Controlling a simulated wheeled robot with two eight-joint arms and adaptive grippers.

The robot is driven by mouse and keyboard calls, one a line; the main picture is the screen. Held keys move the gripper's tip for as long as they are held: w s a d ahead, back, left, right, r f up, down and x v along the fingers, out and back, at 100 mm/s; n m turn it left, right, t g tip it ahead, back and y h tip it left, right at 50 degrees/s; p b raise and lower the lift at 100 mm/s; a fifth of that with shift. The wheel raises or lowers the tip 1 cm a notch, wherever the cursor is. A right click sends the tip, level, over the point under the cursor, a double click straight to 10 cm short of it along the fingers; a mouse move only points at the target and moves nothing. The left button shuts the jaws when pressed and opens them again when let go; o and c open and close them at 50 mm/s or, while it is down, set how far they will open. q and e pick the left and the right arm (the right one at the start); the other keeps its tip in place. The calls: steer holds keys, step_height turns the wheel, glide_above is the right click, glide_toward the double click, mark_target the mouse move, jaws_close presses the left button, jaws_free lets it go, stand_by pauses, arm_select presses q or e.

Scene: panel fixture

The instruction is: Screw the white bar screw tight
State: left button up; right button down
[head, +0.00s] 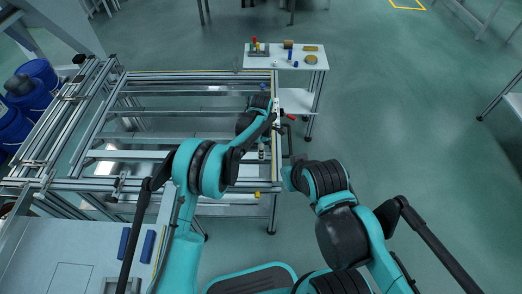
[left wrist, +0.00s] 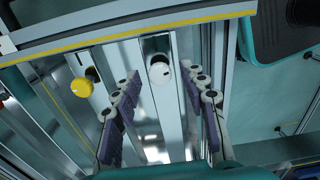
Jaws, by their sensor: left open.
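The white bar screw (left wrist: 160,72) shows in the left wrist view as a round white head at the end of a slot in a metal bar. My left gripper (left wrist: 159,80) is open. Its two dark-padded fingers stand on either side of the white screw, with gaps on both sides and nothing held. In the head view my left arm (head: 205,168) reaches over the frame's right side and hides much of that area. My right arm (head: 330,180) is bent at the right, clear of the frame. Its fingers cannot be made out.
A yellow knob (left wrist: 82,87) sits left of the white screw, close outside the left finger. A rail with a yellow stripe (left wrist: 140,28) crosses above. The panel frame (head: 150,111) has several metal bars. A small table (head: 313,62) with parts stands behind it. Blue drums (head: 38,75) stand left.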

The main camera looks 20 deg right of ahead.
arm_select(q)
jaws_close()
